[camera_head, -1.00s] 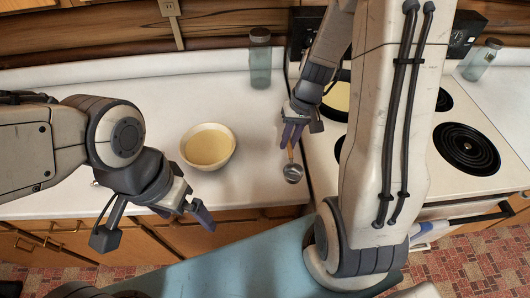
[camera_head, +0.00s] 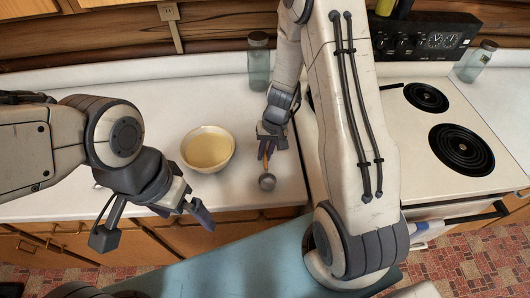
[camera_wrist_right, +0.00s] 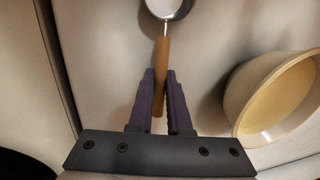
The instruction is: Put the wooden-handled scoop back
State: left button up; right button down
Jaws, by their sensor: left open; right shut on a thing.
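The scoop (camera_head: 267,182) has a wooden handle and a round metal head. My right gripper (camera_head: 267,143) is shut on its handle, and the metal head points toward the front edge of the counter. In the right wrist view the wooden handle (camera_wrist_right: 161,75) sits between the purple fingers (camera_wrist_right: 160,95), with the metal head beyond them at the top. I cannot tell whether the scoop touches the counter. My left gripper (camera_head: 190,208) is open and empty near the counter's front edge, left of the scoop.
A bowl with pale yellow contents (camera_head: 208,148) stands on the white counter (camera_head: 110,115), left of the scoop. A glass jar (camera_head: 259,62) stands at the back. The stove (camera_head: 440,100) is to the right, partly behind my right arm. Another jar (camera_head: 477,62) stands beyond it.

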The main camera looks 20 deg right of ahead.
jog(key=shift+f, duration=0.15)
jog(key=c, duration=0.9)
grip_release()
jog(key=shift+o, duration=0.2)
jog(key=shift+r, duration=0.45)
notch_tip(320, 180, up, 10)
jog(key=d, duration=0.2)
jog(key=s+a+r+n, duration=0.5)
jog(key=s+a+r, duration=0.35)
jog(key=a, duration=0.35)
jog(key=s+a+r+n, duration=0.1)
jog(key=s+n, duration=0.1)
jog(key=s, duration=0.4)
jog(key=s+a+r+n+h, duration=0.1)
jog(key=s+a+n, duration=0.1)
jog(key=s, duration=0.4)
jog(key=shift+s+a+n, duration=0.2)
jog(key=shift+s+n, duration=0.15)
jog(key=shift+n, duration=0.15)
